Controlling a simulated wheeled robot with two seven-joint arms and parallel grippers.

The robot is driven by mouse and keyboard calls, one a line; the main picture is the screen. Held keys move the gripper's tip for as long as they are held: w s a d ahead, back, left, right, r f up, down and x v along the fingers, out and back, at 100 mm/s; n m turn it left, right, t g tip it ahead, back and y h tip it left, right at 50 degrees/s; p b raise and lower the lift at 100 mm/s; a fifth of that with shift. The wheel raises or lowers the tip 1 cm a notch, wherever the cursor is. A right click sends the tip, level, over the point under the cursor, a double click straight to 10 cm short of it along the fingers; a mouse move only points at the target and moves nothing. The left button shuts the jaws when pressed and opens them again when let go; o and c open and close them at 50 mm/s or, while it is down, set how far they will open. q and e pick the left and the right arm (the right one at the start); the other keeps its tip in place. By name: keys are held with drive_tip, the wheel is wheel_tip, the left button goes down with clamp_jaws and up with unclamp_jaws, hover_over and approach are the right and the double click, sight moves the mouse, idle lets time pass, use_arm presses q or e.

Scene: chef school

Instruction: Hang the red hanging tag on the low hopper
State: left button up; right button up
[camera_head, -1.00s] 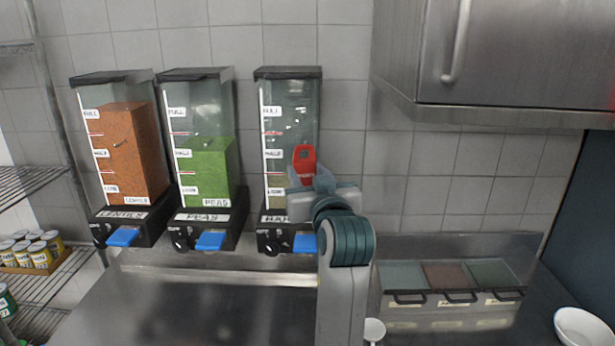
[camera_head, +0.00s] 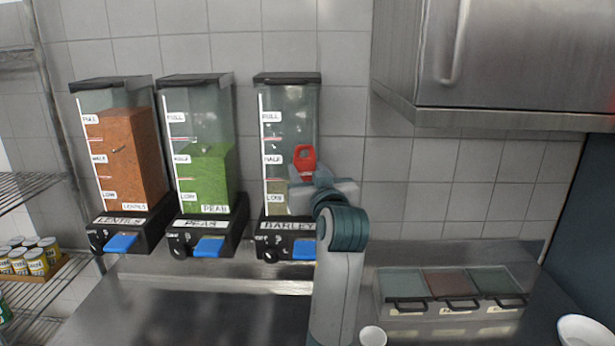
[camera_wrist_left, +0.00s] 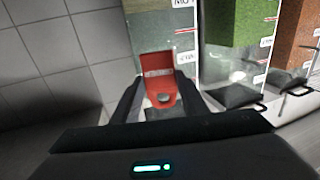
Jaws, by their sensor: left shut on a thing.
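The red hanging tag (camera_head: 305,160) is upright in front of the barley hopper (camera_head: 288,105), the rightmost of three. That hopper is mostly clear, with pale grain only near its LOW mark. My left gripper (camera_head: 306,181) is shut on the tag's lower part. In the left wrist view the tag (camera_wrist_left: 158,66) sits between the dark fingertips of my gripper (camera_wrist_left: 160,98), with the hopper close behind. The tag covers the spot where the other hoppers show a small peg, so I cannot tell whether it touches a peg or the hopper face. My right gripper is not in view.
The peas hopper (camera_head: 211,172) and fuller lentils hopper (camera_head: 130,150) stand to the left. A steel cabinet (camera_head: 515,60) hangs at upper right. Lidded bins (camera_head: 450,285), a white cup (camera_head: 373,337) and bowl (camera_head: 585,331) stand lower right. The steel counter (camera_head: 200,315) is clear at left.

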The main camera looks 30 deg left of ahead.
sight(310, 173)
use_arm(q)
drive_tip(key=shift+w+a+f+b, duration=0.1)
drive_tip(key=shift+w+a+b, duration=0.1)
drive_tip(key=shift+w+a, duration=0.35)
drive_tip(key=shift+w+a+f+b, duration=0.15)
drive_tip(key=shift+w+a, duration=0.1)
drive_tip(key=shift+w, duration=0.45)
drive_tip(key=shift+w+a+f, duration=0.2)
drive_tip(key=shift+w+a, duration=0.1)
drive_tip(key=shift+w, duration=0.25)
drive_tip(key=shift+w+f+b, duration=0.1)
drive_tip(key=shift+f+b, duration=0.05)
drive_tip(key=shift+b, duration=0.15)
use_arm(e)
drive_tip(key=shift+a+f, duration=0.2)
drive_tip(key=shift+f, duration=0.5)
use_arm(q)
drive_tip(key=shift+a, duration=0.1)
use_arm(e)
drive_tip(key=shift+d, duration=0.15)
use_arm(q)
drive_tip(key=o, duration=1)
drive_tip(key=shift+c, duration=0.2)
drive_tip(key=shift+o, duration=0.7)
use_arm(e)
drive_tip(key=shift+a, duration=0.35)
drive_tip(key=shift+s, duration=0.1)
